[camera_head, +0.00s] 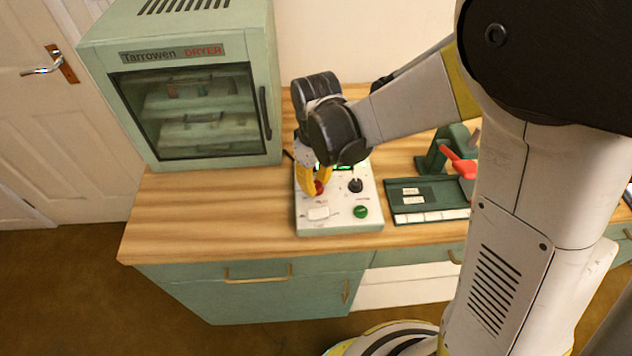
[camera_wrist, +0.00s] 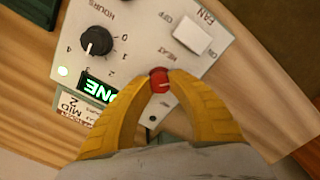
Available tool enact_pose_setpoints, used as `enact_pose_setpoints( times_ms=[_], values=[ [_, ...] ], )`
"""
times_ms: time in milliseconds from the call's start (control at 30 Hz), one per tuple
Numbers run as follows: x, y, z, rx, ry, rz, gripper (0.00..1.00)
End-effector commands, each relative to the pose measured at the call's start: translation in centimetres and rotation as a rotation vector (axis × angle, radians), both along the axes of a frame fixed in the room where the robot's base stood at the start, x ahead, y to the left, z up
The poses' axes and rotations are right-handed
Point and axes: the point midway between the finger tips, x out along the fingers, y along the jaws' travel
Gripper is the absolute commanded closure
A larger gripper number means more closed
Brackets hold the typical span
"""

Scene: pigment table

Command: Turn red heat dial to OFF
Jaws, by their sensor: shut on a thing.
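The red heat dial (camera_wrist: 159,80) sits on a white control panel (camera_wrist: 150,42) and shows a pale pointer line. In the wrist view my gripper (camera_wrist: 159,84) has its two yellow fingers closed around the dial, one on each side. In the head view the dial (camera_head: 318,187) shows at the tip of my gripper (camera_head: 314,184), on the left part of the panel (camera_head: 335,222). The label "HEAT" is printed by the dial; its setting marks are hidden by the fingers, so I cannot tell the setting.
A black hours knob (camera_wrist: 96,41), a white fan switch (camera_wrist: 193,36) and a lit green display (camera_wrist: 98,91) share the panel. A green button (camera_head: 361,211) is at its front. The dryer (camera_head: 180,85) stands left, a dark green tray (camera_head: 425,195) right.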

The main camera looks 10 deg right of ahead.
Motion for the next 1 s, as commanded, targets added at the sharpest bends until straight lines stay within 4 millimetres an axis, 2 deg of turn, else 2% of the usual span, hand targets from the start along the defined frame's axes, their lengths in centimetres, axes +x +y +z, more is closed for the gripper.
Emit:
enact_pose_setpoints(
  times_ms=[467, 500, 567, 867, 1000],
  values=[
    [0.0, 0.0, 0.0, 0.0, 0.0, 0.014, 1.0],
    [0.0, 0.0, 0.0, 0.0, 0.0, 0.014, 0.7],
    [0.0, 0.0, 0.0, 0.0, 0.0, 0.014, 0.53],
    [0.0, 0.0, 0.1, 0.0, 0.0, 0.014, 0.53],
    [0.0, 0.0, 1.3, 0.0, 0.0, 0.013, 0.53]
  ],
)
